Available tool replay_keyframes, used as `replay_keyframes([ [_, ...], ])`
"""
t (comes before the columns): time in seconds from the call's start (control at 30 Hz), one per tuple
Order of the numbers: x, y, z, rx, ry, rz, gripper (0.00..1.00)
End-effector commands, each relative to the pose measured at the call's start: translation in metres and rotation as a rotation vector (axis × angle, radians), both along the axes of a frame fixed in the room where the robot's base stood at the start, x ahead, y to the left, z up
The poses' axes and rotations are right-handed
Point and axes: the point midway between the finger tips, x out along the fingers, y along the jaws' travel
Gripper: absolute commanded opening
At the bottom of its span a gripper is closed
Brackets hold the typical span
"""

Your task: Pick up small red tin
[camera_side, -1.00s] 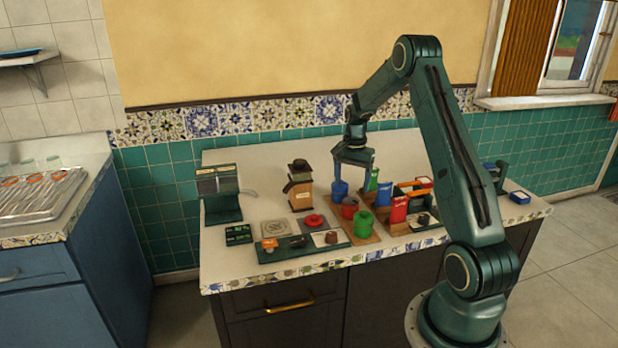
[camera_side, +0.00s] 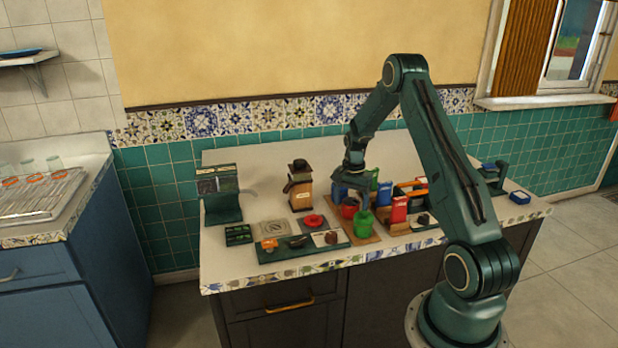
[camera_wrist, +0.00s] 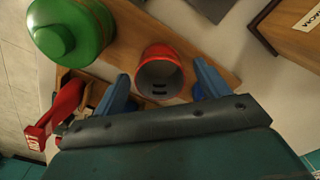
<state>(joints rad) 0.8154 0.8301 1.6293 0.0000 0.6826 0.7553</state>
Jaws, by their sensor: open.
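The small red tin (camera_side: 349,209) stands on a wooden board on the counter. In the wrist view the red tin (camera_wrist: 160,72) is seen from above, its round top towards me and its grey inside visible. My gripper (camera_side: 351,190) is low, over the tin. In the wrist view my gripper (camera_wrist: 162,80) is open, with one blue finger on each side of the tin. Gaps show between the tin and both fingers, and I hold nothing. How far the fingertips reach down beside the tin is hard to tell.
A green tin (camera_side: 364,223) stands close in front of the red tin; it also shows in the wrist view (camera_wrist: 70,30). A red packet (camera_side: 399,209) is to the right. A wooden grinder-like box (camera_side: 300,190) and a green tray (camera_side: 275,254) are to the left.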

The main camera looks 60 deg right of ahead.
Motion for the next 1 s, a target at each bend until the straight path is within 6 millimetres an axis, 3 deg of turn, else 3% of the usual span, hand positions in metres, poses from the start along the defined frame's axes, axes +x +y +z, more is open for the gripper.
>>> replay_keyframes([
  [0.2, 0.0, 0.0, -0.018, 0.0, 0.001, 0.0, 0.75],
  [0.73, 0.0, 0.0, -0.019, -0.001, 0.0, 0.0, 0.75],
  [0.9, 0.0, 0.0, -0.019, -0.001, 0.0, 0.0, 0.41],
  [1.0, 0.0, 0.0, -0.019, -0.001, 0.001, 0.0, 0.26],
])
